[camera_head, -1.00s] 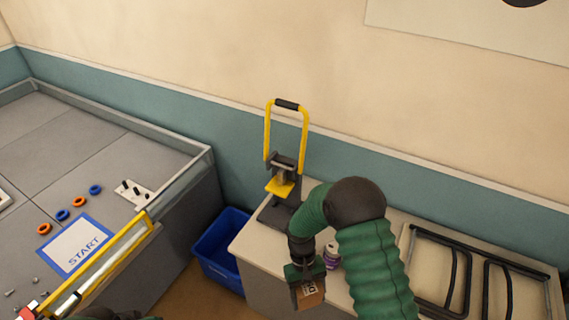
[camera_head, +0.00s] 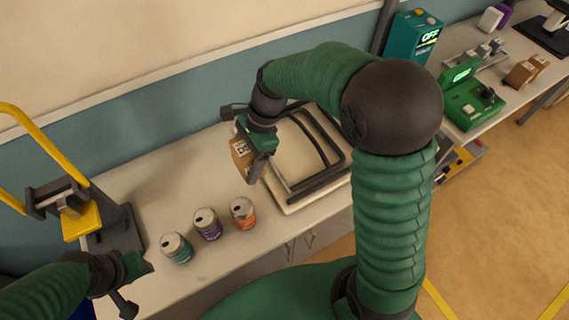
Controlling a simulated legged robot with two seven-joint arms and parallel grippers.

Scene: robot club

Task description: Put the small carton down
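The small brown carton (camera_head: 240,154) has a printed label. My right gripper (camera_head: 254,166) is shut on it, with one dark finger showing on its right side. The carton is beside the left edge of the beige tray with dark rails (camera_head: 291,207). I cannot tell whether it touches the worktop (camera_head: 170,191). My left gripper (camera_head: 145,268) is low at the left, over the front of the worktop near the yellow-handled press. Its fingers are mostly hidden, and nothing shows held in it.
Teal (camera_head: 176,248), purple (camera_head: 207,225) and orange (camera_head: 243,213) cans stand in a row on the worktop. The yellow-handled press (camera_head: 80,222) is at left. Behind the cans is clear worktop. A green device (camera_head: 470,104) and two brown cartons (camera_head: 524,72) are at right.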

